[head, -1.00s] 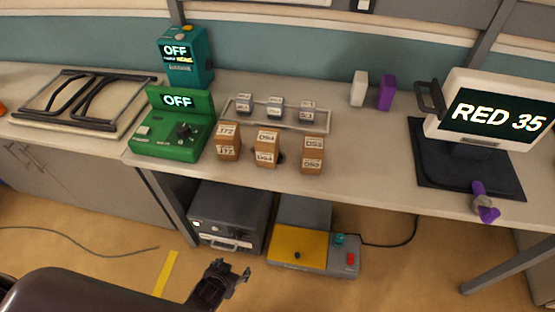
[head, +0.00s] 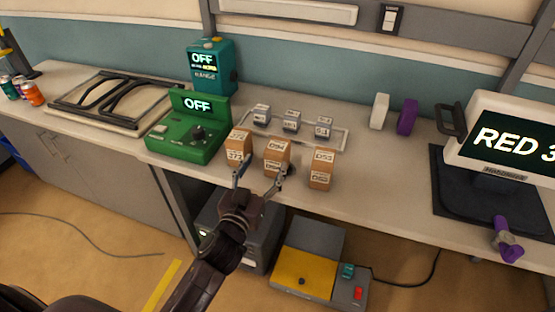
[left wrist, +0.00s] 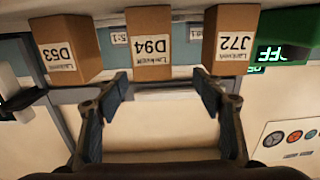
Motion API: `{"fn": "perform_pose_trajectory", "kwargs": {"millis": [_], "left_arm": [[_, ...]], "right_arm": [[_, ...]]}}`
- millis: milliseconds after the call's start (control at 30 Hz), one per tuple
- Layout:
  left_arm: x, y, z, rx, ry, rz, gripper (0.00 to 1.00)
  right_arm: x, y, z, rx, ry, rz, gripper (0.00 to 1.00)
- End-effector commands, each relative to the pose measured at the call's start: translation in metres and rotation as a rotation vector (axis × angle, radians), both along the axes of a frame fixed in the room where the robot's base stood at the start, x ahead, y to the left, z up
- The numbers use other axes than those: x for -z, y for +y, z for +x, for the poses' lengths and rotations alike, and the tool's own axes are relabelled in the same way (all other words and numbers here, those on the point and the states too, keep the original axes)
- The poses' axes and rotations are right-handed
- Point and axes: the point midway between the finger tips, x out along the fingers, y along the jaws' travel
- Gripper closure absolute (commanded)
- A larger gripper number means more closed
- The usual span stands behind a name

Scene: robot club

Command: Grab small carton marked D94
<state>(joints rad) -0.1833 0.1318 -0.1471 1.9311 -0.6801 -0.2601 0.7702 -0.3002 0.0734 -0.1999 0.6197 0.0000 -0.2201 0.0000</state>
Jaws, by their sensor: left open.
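The small carton marked D94 (head: 277,156) is a brown box with white labels. It stands near the front edge of the table, between the J72 carton (head: 238,150) and the D53 carton (head: 320,169). My left gripper (head: 261,178) is open and empty in front of the cartons, apart from D94. In the left wrist view, which looks upside down, the D94 carton (left wrist: 150,38) lies beyond the gap between the open fingers (left wrist: 163,92). The D53 carton (left wrist: 66,48) and the J72 carton (left wrist: 231,40) flank it. My right gripper is not in view.
A rack with small grey-white boxes (head: 291,121) stands behind the cartons. A green device (head: 182,135) is left of them. The table (head: 385,180) is clear to the right, up to a monitor on a dark mat (head: 487,205).

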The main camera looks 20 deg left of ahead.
Motion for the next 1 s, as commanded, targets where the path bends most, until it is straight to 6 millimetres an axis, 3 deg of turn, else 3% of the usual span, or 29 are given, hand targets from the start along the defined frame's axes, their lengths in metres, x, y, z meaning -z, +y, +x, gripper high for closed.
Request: {"fn": "perform_pose_trajectory", "kwargs": {"millis": [367,700,1000], "left_arm": [[-0.008,-0.007,0.035,0.024,-0.030,-0.001,0.38],[-0.008,-0.010,0.078,0.024,-0.029,0.000,0.38],[-0.007,-0.010,0.082,0.023,-0.028,-0.001,0.39]], "right_arm": [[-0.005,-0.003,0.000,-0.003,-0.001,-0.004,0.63],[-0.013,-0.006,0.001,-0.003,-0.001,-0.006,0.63],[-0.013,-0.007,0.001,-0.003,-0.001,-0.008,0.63]]}}
